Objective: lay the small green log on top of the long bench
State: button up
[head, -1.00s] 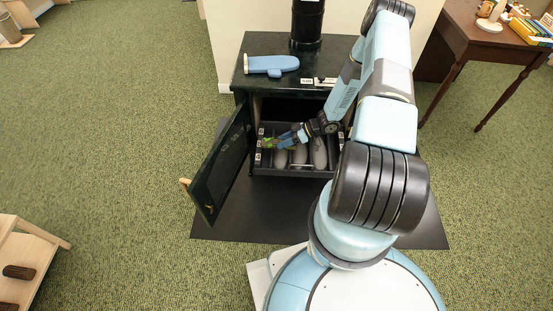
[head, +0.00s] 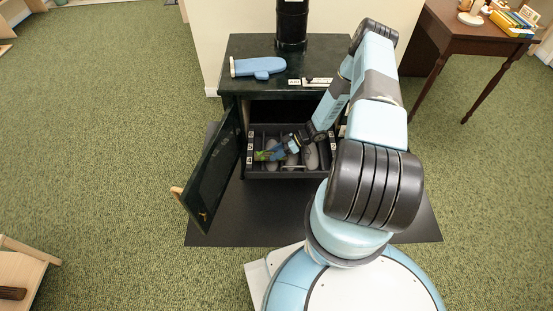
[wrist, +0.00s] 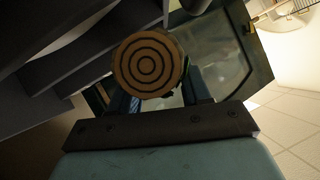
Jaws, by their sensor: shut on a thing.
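My gripper (head: 270,154) is inside the open black stove, over a dark tray with dividers. It is shut on the small green log (head: 261,156), whose green side shows at the fingertips in the head view. In the wrist view the log's round, ringed end (wrist: 148,64) faces the camera between the fingers. I cannot tell whether the log touches the tray. A light wooden piece of furniture (head: 22,272) is cut off at the lower left; I cannot tell whether it is the long bench.
The stove door (head: 212,180) stands open to the left of my gripper. Grey rounded pieces (head: 311,156) lie in the tray. A blue mitt (head: 258,67) lies on the stove top (head: 300,80). A brown table (head: 450,45) stands at the right. Carpet at the left is clear.

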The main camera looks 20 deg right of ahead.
jog(key=shift+f, duration=2.1)
grip_shut()
jog(key=o, duration=1.2)
grip_release()
jog(key=shift+o, duration=0.2)
jog(key=shift+f, duration=0.15)
